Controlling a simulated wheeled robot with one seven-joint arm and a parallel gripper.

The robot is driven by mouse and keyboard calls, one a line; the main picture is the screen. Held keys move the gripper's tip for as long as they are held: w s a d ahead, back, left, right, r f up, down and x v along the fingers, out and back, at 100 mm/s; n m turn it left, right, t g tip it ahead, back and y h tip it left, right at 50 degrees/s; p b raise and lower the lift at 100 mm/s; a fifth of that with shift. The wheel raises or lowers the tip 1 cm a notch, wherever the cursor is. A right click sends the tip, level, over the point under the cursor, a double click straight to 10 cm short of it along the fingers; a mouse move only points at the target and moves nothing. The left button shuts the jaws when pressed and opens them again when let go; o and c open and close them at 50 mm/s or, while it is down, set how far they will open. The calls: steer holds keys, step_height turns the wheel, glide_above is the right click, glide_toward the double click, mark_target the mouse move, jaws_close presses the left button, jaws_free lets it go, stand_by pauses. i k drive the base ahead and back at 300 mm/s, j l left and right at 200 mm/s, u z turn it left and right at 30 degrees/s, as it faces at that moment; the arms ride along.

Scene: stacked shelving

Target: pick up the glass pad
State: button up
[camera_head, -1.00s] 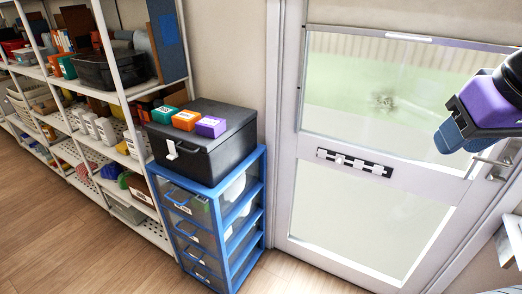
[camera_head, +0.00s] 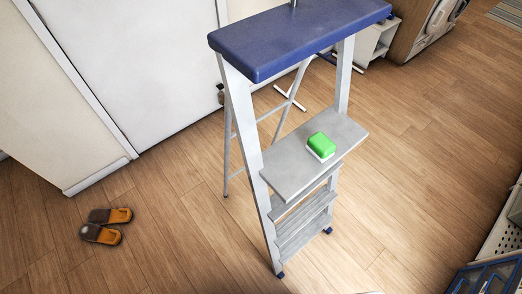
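A small rounded block (camera_head: 321,146), bright green on top and white below, lies on the wide grey upper step of a stepladder (camera_head: 287,176), near the step's right part. It is the only loose thing there that could be the glass pad; I cannot tell for sure that it is. Nothing touches it except the step. My gripper is not in view.
The stepladder's blue top (camera_head: 300,35) rises above and behind the step. Brown sandals (camera_head: 106,225) lie on the wooden floor at left. A white door (camera_head: 130,65) stands behind. Shelving with blue drawers (camera_head: 490,277) is at lower right. Floor around the ladder is mostly clear.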

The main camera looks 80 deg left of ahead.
mark_target(319, 145)
steer(key=j+u, duration=0.1)
steer(key=u, duration=0.3)
steer(key=j+u, duration=0.1)
steer(key=u, duration=0.3)
steer(key=i+u, duration=0.1)
steer(key=u, duration=0.3)
steer(key=j+u, duration=0.15)
steer(key=u, duration=0.25)
steer(key=i+u, duration=0.1)
steer(key=u, duration=0.3)
steer(key=j+z, duration=0.1)
steer(key=z, duration=0.4)
steer(key=k+z, duration=0.1)
steer(key=z, duration=0.35)
steer(key=k+z, duration=0.1)
steer(key=z, duration=0.9)
steer(key=k+z, duration=0.15)
steer(key=z, duration=0.3)
steer(key=i+j+z, duration=0.25)
steer(key=z, duration=0.3)
steer(key=l+u, duration=0.1)
steer(key=u, duration=0.3)
steer(key=l+u, duration=0.15)
steer(key=u, duration=1.7)
steer(key=i+u, duration=0.1)
steer(key=u, duration=0.25)
steer(key=i+u, duration=0.1)
steer(key=u, duration=0.25)
